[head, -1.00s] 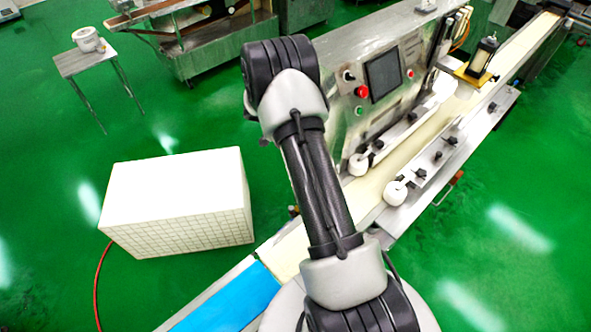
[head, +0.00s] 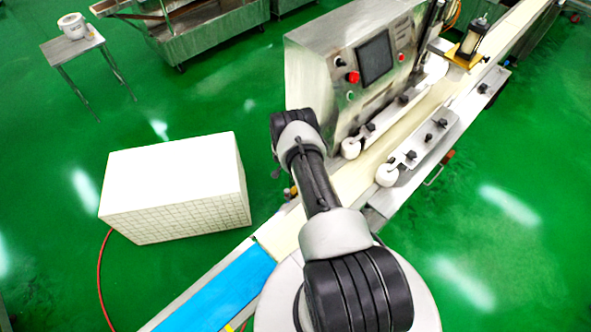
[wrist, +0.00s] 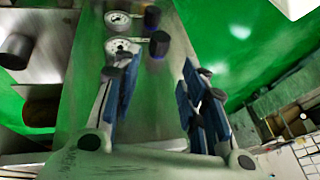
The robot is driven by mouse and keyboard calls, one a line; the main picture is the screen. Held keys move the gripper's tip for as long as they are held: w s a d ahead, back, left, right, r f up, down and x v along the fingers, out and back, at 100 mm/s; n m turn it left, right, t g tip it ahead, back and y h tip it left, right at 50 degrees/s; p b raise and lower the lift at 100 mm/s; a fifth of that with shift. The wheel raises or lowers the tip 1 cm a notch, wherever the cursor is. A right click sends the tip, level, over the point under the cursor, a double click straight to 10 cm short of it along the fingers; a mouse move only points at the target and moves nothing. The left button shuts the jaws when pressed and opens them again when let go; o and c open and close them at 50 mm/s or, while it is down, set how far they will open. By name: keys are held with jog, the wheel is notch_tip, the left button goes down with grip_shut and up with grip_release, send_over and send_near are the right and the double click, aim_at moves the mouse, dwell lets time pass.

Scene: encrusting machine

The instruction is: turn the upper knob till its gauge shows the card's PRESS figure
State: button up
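In the wrist view, two round white gauges, one near the top edge (wrist: 118,18) and one just below it (wrist: 122,46), sit on a metal panel (wrist: 90,50). Each has a dark blue-black knob to its right: one higher in the picture (wrist: 152,17), one lower (wrist: 159,44). The gauge figures are too small to read. My gripper (wrist: 156,72) is open and empty, its fingers pointing toward the knobs and apart from them. I cannot make out the card. In the head view my gripper, gauges and knobs do not show.
The metal machine (head: 310,65) has a screen (head: 376,58) and a red button (head: 353,77). A belt (head: 350,180) runs diagonally beside it. A white tiled block (head: 175,180) stands left. A small table (head: 72,50) holds a white container. Green floor lies free between.

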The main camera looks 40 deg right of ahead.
jog(key=b+x, duration=1.4)
jog(key=shift+r, duration=0.1)
jog(key=shift+c, duration=0.4)
jog(key=c, duration=0.7)
